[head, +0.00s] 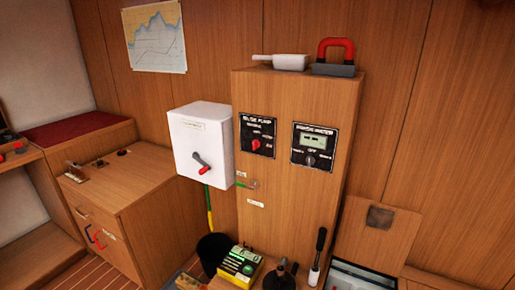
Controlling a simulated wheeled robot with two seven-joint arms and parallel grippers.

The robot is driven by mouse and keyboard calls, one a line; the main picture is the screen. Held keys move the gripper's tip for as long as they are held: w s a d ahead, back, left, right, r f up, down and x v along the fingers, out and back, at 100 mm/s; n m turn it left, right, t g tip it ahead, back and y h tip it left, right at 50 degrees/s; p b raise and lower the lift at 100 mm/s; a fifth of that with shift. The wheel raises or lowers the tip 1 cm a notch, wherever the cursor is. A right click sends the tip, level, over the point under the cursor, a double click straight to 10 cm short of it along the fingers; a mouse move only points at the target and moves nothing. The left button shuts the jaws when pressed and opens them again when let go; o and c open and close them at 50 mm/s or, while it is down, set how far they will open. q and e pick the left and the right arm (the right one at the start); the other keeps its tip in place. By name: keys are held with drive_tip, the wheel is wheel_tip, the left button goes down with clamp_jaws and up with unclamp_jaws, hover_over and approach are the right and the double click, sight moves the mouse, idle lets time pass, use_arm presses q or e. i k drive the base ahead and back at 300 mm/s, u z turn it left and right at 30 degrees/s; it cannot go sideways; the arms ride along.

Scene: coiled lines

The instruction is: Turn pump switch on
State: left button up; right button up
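The pump switch is a red knob (256,144) on a black panel (257,135) whose label seems to read "BILGE PUMP". The panel is on the front of a tall wooden cabinet (288,205) in the middle of the view. The knob is turned at a slant; the small markings around it are too blurred to read. Neither of my grippers is in view, and nothing covers the panel.
A second black panel (314,146) with a small display sits to the right. A white box (202,145) with a red-tipped lever hangs to the left. A black bucket (213,250), a yellow-green box (239,265) and a black-handled tool (318,255) stand below.

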sight(256, 144)
drive_tip(key=z, duration=0.85)
drive_tip(key=i, duration=0.65)
drive_tip(key=u, duration=0.05)
